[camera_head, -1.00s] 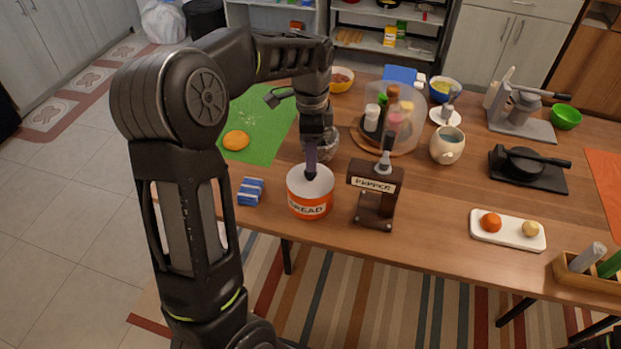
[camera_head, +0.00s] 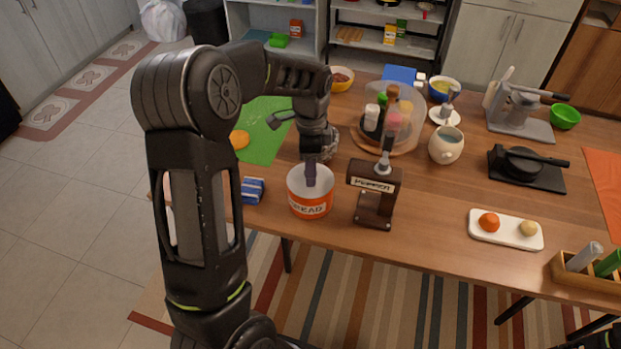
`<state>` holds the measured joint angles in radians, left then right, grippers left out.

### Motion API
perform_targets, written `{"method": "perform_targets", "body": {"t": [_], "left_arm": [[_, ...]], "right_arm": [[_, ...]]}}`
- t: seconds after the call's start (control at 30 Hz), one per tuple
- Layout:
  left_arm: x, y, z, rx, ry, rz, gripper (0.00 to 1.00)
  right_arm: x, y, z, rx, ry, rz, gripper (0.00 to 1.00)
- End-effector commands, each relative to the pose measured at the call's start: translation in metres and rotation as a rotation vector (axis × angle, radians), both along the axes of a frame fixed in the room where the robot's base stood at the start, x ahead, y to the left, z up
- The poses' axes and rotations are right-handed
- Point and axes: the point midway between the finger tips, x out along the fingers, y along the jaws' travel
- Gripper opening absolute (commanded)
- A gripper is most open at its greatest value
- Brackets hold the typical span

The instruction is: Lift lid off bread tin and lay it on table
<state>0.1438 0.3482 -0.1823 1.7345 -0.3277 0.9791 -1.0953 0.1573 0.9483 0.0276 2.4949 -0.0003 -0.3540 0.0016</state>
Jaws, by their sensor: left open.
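The bread tin (camera_head: 309,204) stands upright on the wooden table near its front edge, orange with a pale band lettered BREAD. Its round top (camera_head: 298,184) is white; I cannot clearly tell the lid's rim from the tin's wall. My left gripper (camera_head: 311,183) points down over the middle of this top, jaws open, a dark purplish finger reaching to it. Whether the finger touches the lid or its knob is hidden.
The brown pepper dispenser (camera_head: 374,192) stands close right of the tin. A blue-and-white packet (camera_head: 252,190) lies to its left. Table right of the dispenser, before the white fruit plate (camera_head: 505,231), is clear.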

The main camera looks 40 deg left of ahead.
Motion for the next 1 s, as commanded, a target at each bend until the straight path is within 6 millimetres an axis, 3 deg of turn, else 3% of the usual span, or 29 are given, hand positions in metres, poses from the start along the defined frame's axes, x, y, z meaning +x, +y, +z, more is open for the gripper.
{"method": "perform_targets", "body": {"t": [0.07, 0.7, 1.0], "left_arm": [[0.0000, 0.0000, 0.0002, 0.000, 0.000, 0.000, 0.54], [0.0000, 0.0000, 0.0002, 0.000, 0.000, 0.000, 0.01], [0.0000, 0.0000, 0.0003, 0.000, 0.000, 0.000, 0.00]], "right_arm": [[0.0000, 0.0000, 0.0000, 0.000, 0.000, 0.000, 0.36], [0.0000, 0.0000, 0.0001, 0.000, 0.000, 0.000, 0.36], [0.0000, 0.0000, 0.0001, 0.000, 0.000, 0.000, 0.36]]}}
